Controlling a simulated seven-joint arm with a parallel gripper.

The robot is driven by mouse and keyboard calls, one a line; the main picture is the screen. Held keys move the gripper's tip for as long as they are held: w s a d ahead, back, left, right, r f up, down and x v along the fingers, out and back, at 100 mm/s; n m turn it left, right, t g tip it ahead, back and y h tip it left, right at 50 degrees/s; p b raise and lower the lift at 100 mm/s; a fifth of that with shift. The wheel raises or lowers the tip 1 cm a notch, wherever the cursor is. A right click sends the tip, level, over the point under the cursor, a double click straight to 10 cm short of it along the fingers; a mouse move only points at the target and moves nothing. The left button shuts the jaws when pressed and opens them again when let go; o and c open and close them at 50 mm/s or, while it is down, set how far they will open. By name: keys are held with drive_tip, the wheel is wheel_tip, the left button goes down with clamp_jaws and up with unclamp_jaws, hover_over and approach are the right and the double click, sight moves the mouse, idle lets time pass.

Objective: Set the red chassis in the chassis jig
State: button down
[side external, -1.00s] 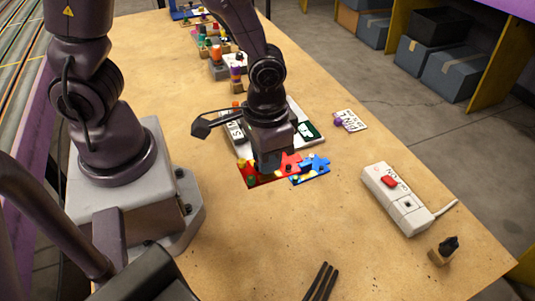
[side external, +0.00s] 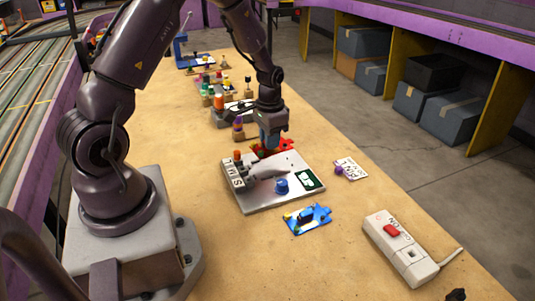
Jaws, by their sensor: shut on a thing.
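My gripper (side external: 270,142) is shut on the red chassis (side external: 285,146) at the far edge of a pale grey plate (side external: 300,203). The fingers hide part of the chassis, and I cannot tell whether it touches anything below. The plate carries a blue knob (side external: 282,186), a grey raised part (side external: 270,168), a lettered white strip (side external: 236,174) and a dark green label (side external: 307,180). I cannot tell which fixture is the chassis jig. A blue chassis (side external: 308,218) lies on the table in front of the plate.
A white box with a red switch (side external: 391,230) stands at right front, its cable trailing right. A white card (side external: 350,168) with a purple knob lies right of the plate. Several coloured pegs and blocks (side external: 218,102) stand behind. The front middle table is clear.

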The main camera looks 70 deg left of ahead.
drive_tip(key=shift+m, duration=0.6)
drive_tip(key=shift+f, duration=0.15)
hover_over(270, 168)
drive_tip(key=shift+f, duration=2.25)
drive_tip(key=shift+f, duration=0.95)
drive_tip(key=c, duration=1)
unclamp_jaws()
